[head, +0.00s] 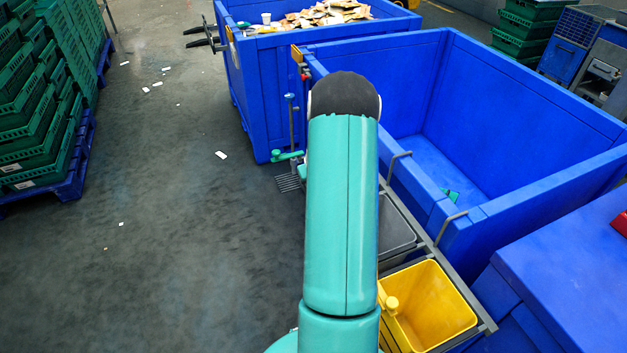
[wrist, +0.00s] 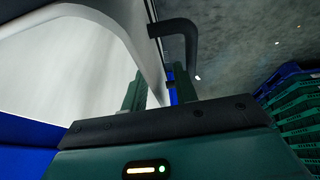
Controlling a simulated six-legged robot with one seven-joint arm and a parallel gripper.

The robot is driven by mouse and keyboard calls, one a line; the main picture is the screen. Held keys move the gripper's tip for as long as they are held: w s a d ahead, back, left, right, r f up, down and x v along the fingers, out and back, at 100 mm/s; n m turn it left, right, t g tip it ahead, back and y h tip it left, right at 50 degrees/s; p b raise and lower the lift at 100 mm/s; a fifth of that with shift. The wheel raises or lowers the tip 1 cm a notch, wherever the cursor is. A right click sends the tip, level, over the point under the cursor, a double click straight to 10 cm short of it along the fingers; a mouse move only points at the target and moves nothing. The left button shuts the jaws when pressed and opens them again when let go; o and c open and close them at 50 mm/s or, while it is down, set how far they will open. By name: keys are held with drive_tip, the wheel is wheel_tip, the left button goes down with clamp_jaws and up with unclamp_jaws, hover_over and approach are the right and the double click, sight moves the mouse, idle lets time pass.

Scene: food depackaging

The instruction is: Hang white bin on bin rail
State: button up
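In the wrist view a large white surface with a curved edge, which looks like the white bin (wrist: 85,65), fills the upper left close to the camera. My gripper (wrist: 160,95) is at its right edge. Its two green fingers stand apart, with a strip of the white wall between them. I cannot tell whether they press on it. In the head view my arm hides my gripper, and the white bin does not show. The dark bin rail (head: 483,318) runs along the near blue container, with a yellow bin (head: 437,300) and a grey bin (head: 397,232) at it.
A large blue container (head: 470,75) stands behind the rail, with another holding packages (head: 325,12) beyond. A blue box (head: 575,265) is at the lower right. Green crates (head: 35,120) are stacked at left. The grey floor (head: 180,220) between is open, with small scraps. A dark hook (wrist: 180,35) rises beside my fingers.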

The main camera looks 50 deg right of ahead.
drive_tip(key=v, duration=1.4)
drive_tip(key=w+a+r+n, duration=0.1)
drive_tip(key=a+r, duration=0.4)
drive_tip(key=a, duration=0.3)
drive_tip(key=w+a+r+n+t, duration=0.1)
drive_tip(key=w+a+r, duration=0.1)
drive_tip(key=a+r, duration=0.45)
drive_tip(key=w+a+r+n, duration=0.1)
drive_tip(key=a+r, duration=0.2)
drive_tip(key=a, duration=0.7)
drive_tip(key=s+a+r+n+y, duration=0.1)
drive_tip(key=s+a+r, duration=0.2)
drive_tip(key=s+a, duration=0.4)
drive_tip(key=s+a+r+n+t+y, duration=0.1)
drive_tip(key=s+a, duration=0.5)
drive_tip(key=a, duration=0.7)
wheel_tip(320, 180, up, 2)
drive_tip(key=shift+s+a+r+n+y, duration=0.1)
drive_tip(key=shift+s+a+n+y, duration=0.3)
drive_tip(key=shift+n, duration=0.1)
